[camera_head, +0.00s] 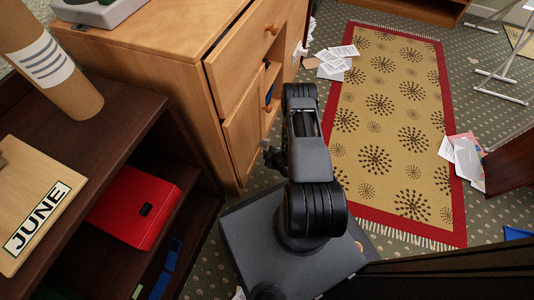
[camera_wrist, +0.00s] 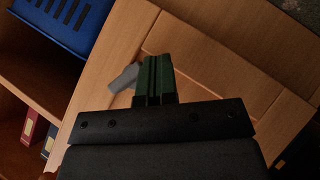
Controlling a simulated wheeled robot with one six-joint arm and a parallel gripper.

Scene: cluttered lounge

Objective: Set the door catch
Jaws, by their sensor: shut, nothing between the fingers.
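A wooden cabinet has a lower door (camera_head: 243,138), whose panelled face also fills much of the wrist view (camera_wrist: 215,55). A small grey piece (camera_wrist: 122,78) lies against the wood just left of my fingertips. It may be the door catch, but its shape is partly hidden behind the fingers. My gripper (camera_wrist: 154,62) is shut and empty, its green-lit fingers side by side in front of the door. Whether they touch the wood or the grey piece, I cannot tell. In the head view my gripper (camera_head: 270,157) is small and dark, beside the door.
Above the door is a drawer (camera_head: 241,62) with a round knob. Open shelves beside the door hold a blue container (camera_wrist: 58,22) and several binders (camera_wrist: 30,130). A dark shelf unit with a red box (camera_head: 133,207) stands at left. A patterned rug (camera_head: 390,120) and scattered papers (camera_head: 333,62) lie on the floor.

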